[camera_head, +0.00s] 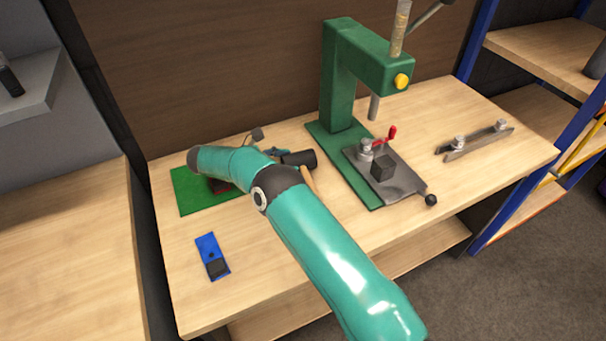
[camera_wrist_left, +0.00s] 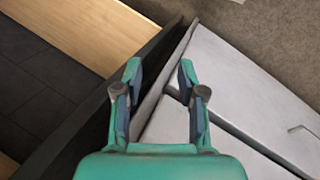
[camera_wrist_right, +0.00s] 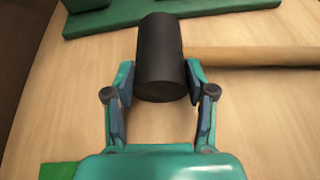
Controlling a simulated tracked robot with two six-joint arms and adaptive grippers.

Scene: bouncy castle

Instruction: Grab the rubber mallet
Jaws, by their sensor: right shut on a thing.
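The rubber mallet has a black cylindrical head (camera_head: 299,158) and a light wooden handle (camera_head: 309,180); it is on the workbench, left of the green press. In the right wrist view the mallet's head (camera_wrist_right: 158,50) sits between the fingertips of my right gripper (camera_wrist_right: 160,82), which is shut on it. The handle (camera_wrist_right: 250,56) runs off to the right there. In the head view my right arm hides part of the handle and most of the right gripper (camera_head: 277,153). My left gripper (camera_wrist_left: 160,72) is open and empty, away from the bench top in view.
A green mat (camera_head: 190,193) lies left, partly under my arm. A blue and black item (camera_head: 211,254) lies near the front. A metal bar (camera_head: 475,142) lies at right.

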